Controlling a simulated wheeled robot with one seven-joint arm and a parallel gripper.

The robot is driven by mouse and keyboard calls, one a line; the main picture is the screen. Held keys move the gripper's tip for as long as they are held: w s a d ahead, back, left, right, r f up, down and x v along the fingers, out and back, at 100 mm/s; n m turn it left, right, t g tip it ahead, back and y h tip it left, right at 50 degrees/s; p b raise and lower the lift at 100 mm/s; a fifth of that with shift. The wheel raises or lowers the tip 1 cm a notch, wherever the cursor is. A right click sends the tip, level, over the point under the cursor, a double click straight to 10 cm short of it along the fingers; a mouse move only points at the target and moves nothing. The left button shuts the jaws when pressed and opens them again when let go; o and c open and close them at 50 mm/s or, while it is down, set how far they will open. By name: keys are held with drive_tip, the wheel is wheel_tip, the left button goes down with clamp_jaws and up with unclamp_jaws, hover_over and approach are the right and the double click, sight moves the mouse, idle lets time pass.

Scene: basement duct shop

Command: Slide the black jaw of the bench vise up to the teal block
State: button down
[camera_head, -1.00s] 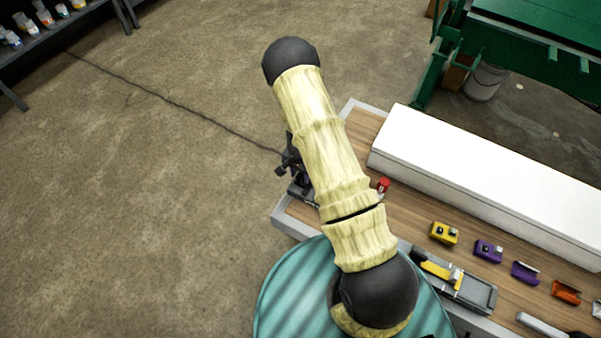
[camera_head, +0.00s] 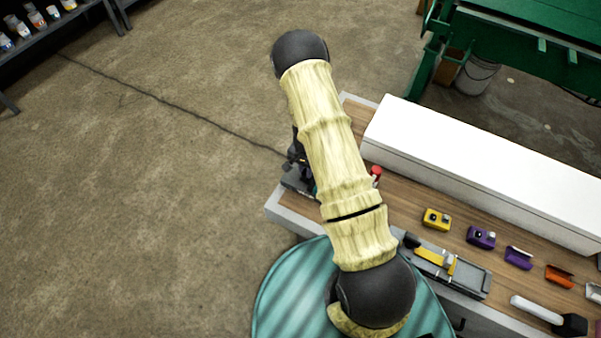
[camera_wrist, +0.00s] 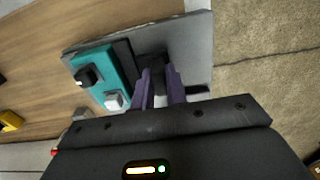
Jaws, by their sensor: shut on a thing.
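The bench vise (camera_wrist: 195,45) shows in the wrist view as a grey base plate on the wood bench. The teal block (camera_wrist: 103,68) sits on it at the left, with a black knob and a pale button on top. The black jaw (camera_wrist: 124,60) stands right beside the block; I cannot tell whether a thin gap is left. My gripper (camera_wrist: 160,82) has purple fingers, shut on the black jaw's dark part, right of the block. In the head view my arm hides most of the vise (camera_head: 296,183), including the block.
A long white box (camera_head: 480,165) lies along the bench's back. A yellow block (camera_head: 436,220), a purple block (camera_head: 481,237), small brackets and a grey-and-yellow fixture (camera_head: 440,262) stand on the bench to the right. A red-topped item (camera_head: 375,172) is close to my arm. Open floor lies left.

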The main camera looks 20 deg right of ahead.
drive_tip(key=shift+s, duration=0.1)
drive_tip(key=c, duration=1.4)
unclamp_jaws()
drive_tip(key=shift+r, duration=0.1)
wheel_tip(320, 180, up, 17)
drive_tip(key=b, duration=0.3)
drive_tip(key=shift+r, duration=0.1)
